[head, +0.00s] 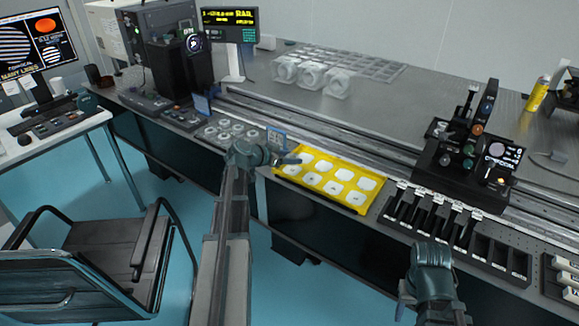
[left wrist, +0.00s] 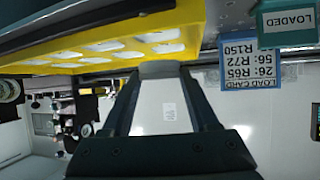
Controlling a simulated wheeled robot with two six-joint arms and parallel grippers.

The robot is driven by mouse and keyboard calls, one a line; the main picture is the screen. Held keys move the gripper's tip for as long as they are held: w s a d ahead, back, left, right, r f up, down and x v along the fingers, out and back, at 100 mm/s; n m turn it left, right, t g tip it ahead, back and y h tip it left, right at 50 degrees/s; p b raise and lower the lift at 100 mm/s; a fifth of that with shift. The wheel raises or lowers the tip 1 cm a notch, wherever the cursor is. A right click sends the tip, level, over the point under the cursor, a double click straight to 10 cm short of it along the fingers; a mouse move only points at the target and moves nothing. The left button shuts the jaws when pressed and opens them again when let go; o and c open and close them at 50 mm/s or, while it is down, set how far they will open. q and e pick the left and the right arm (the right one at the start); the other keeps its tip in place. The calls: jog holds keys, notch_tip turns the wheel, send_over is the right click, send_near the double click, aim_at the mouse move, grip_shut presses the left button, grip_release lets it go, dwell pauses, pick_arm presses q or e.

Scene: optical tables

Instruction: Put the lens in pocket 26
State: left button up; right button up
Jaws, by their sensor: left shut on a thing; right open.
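My left gripper (head: 291,159) is above the left end of the yellow tray (head: 283,171). In the left wrist view its fingers (left wrist: 163,72) are shut on a thin, pale grey piece, seen edge-on at the fingertips; I cannot tell from its look whether it is the lens. The yellow tray (left wrist: 200,38) runs across the top of that view, with several white square pads. No pocket number 26 is legible. A blue load card (left wrist: 262,62) carries an upside-down line "26: R65". My right gripper (head: 405,290) is open and empty, low at the front.
Several ring-shaped parts (head: 231,130) lie left of the yellow tray. Black bins (head: 430,215) stand to its right, near a black optical stage (head: 470,150). A rail (head: 320,130) runs behind the tray. Clear square mounts (head: 312,76) stand at the back.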

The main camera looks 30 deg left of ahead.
pick_arm(q)
jog(key=shift+f+b, duration=1.45)
jog(key=shift+f, duration=0.3)
jog(key=shift+f, duration=0.2)
jog(key=o, duration=1.1)
jog(key=shift+r, duration=0.15)
jog(key=shift+s+r, duration=0.15)
jog(key=shift+r, duration=0.1)
jog(key=shift+p+v, duration=2.9)
jog(key=shift+v, duration=2.95)
